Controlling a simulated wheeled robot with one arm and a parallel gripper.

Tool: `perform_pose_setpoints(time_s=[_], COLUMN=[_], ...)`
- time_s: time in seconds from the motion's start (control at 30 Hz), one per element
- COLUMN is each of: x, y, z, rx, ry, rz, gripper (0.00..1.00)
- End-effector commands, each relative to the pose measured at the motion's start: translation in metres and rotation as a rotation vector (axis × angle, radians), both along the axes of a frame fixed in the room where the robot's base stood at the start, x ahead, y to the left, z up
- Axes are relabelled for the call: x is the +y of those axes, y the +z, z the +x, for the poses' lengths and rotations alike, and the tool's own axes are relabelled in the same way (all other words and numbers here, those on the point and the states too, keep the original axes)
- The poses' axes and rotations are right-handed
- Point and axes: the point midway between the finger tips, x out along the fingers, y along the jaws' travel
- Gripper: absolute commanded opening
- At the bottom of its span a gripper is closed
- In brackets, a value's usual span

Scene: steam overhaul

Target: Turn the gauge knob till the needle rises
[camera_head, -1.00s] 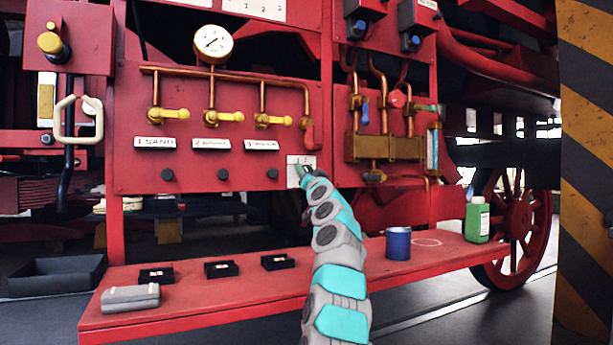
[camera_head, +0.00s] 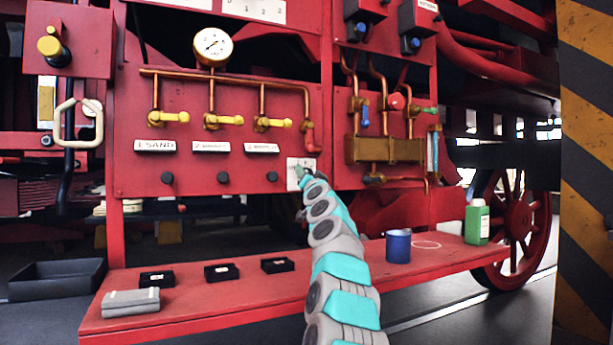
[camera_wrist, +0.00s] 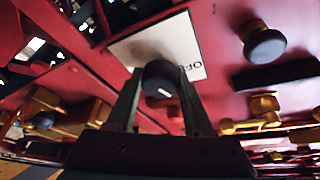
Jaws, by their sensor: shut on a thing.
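A black knob (camera_wrist: 160,76) with a small white mark sits in front of a white plate with dark lettering (camera_wrist: 172,42) in the wrist view. My gripper (camera_wrist: 160,90) is shut on this knob, one finger on each side. In the head view, my gripper (camera_head: 302,174) is at the white plate (camera_head: 310,163) low on the red panel (camera_head: 225,178); the knob is hidden there. A round white gauge (camera_head: 212,46) with a brass rim stands on a copper pipe above. Its dark needle is too small to read surely.
Three black knobs (camera_head: 222,177) and yellow valve handles (camera_head: 223,120) lie left of my gripper. A red-handled valve (camera_head: 311,140) is just above it. The red shelf (camera_head: 340,262) below carries small black trays, a grey box, a blue can (camera_head: 398,245) and a green bottle (camera_head: 477,222).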

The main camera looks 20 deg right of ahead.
Motion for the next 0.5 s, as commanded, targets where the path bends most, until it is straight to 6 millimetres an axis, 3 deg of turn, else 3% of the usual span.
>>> perform_pose_setpoints(time_s=[0.03,0.3,0.5], x=[-0.0017,-0.0007,-0.0003], y=[0.0003,0.0002,0.0000], z=[-0.0007,-0.0003,-0.0002], rx=[-0.001,0.000,0.000], ry=[-0.003,-0.001,0.000], rz=[0.001,0.000,0.000], gripper=[0.53,0.81,0.81])
